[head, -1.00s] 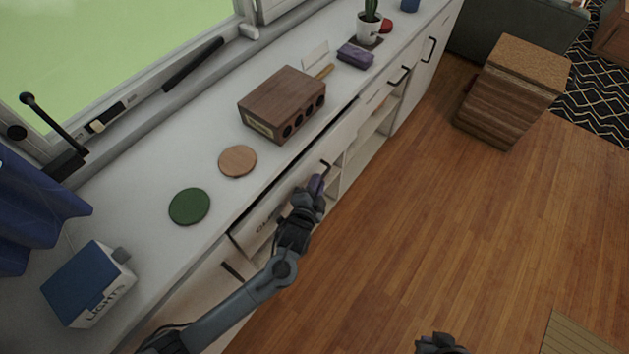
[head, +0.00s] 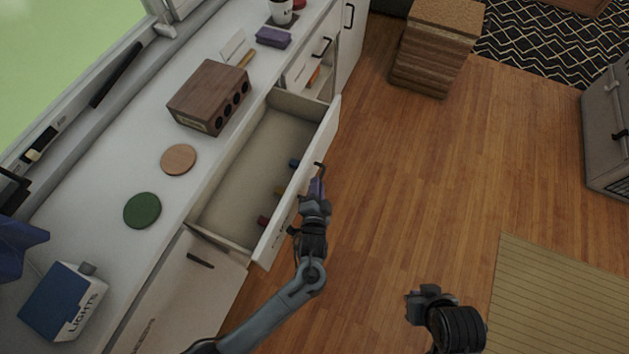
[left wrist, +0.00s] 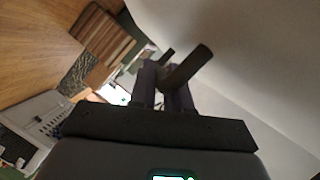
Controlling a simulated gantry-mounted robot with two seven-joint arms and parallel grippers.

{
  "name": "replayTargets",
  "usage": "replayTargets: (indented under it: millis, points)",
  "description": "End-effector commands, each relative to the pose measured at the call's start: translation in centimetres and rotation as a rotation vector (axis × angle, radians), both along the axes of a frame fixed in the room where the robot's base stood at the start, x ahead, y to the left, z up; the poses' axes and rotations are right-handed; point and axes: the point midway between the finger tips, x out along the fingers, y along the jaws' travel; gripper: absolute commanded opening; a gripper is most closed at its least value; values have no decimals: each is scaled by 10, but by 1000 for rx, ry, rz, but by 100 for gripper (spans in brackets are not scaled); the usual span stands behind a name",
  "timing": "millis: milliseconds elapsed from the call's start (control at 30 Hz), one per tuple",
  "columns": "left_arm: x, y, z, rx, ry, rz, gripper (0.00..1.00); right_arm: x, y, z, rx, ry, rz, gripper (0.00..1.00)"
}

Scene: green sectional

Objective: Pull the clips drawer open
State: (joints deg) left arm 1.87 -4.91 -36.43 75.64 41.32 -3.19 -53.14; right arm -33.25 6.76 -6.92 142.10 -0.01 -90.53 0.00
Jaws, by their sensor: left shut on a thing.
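The clips drawer (head: 233,181) stands well out from the white cabinet, its inside in plain view. A blue, a yellow and a red clip-like piece (head: 279,190) lie in it near the front. Its dark bar handle (head: 319,166) is on the outer face of the front panel. My left gripper (head: 317,186) is shut on this handle. In the left wrist view the dark handle (left wrist: 187,68) passes between the purple-grey fingers, beside the pale drawer front (left wrist: 240,75). My right gripper (head: 428,296) is empty above the floor, apart from the drawer; its finger gap is unclear.
On the counter are a wooden box with round holes (head: 209,96), a tan disc (head: 179,159), a green disc (head: 142,210) and a blue-and-white lights box (head: 64,301). A wooden block stack (head: 436,45) stands on the floor. The wooden floor beside the drawer is clear.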

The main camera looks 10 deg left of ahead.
Motion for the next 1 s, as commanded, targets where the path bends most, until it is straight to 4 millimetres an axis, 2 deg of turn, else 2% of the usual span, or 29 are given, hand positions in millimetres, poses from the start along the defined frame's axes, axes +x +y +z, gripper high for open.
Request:
replayTargets:
  millis: [400, 433, 567, 867, 1000]
  points:
    - [-1, 0, 0, 1, -1, 3, 0, 0, 0, 1, 0, 0, -1, 0]
    - [-1, 0, 0, 1, -1, 3, 20, 0, 0, 1, 0, 0, -1, 0]
    - [-1, 0, 0, 1, -1, 4, 38, 0, 0, 1, 0, 0, -1, 0]
    - [-2, 0, 0, 1, 0, 5, 38, 0, -1, 1, -2, 0, 0, 0]
    - [-11, -1, 2, 0, 0, 4, 38, 0, -1, 4, -3, -1, 1, 0]
